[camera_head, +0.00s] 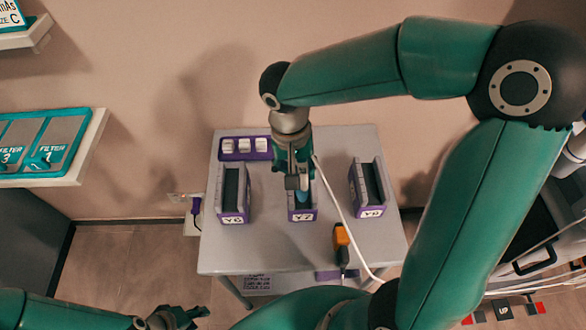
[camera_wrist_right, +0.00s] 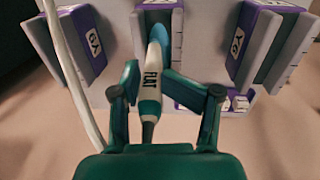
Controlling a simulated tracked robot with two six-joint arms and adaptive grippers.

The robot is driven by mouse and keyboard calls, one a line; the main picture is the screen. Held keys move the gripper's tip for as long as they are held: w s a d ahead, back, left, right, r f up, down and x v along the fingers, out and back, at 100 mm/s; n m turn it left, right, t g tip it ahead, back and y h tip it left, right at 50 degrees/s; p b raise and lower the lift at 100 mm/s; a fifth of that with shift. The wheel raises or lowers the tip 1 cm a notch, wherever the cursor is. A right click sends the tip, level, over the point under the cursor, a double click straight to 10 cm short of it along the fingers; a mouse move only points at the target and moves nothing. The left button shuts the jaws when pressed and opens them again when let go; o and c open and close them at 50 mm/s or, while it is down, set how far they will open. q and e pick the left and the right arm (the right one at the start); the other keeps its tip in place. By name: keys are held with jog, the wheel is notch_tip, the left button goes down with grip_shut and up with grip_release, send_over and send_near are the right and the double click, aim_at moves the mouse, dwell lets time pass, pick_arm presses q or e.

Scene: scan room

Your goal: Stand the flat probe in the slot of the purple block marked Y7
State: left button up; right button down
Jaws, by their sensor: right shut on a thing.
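The flat probe (camera_wrist_right: 150,85) has a white body marked FLAT and a blue end. My right gripper (camera_head: 299,180) is shut on it; its fingers (camera_wrist_right: 163,90) clasp the body in the wrist view. The blue end (camera_head: 301,198) points down at the purple block marked Y7 (camera_head: 302,216), in the middle of the table, and overlaps its slot in both views. I cannot tell whether the tip is inside the slot or just above it. The gripper hides much of the block.
On the grey table (camera_head: 270,255), slotted purple blocks stand left, marked Y6 (camera_head: 233,219), and right (camera_head: 371,212). A purple holder with white pieces (camera_head: 245,149) is behind. Shelves are far left.

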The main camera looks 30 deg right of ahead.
jog(key=shift+f, duration=0.1)
jog(key=shift+c, duration=1.6)
grip_release()
notch_tip(320, 180, up, 12)
jog(key=a, duration=0.1)
jog(key=shift+w, duration=0.3)
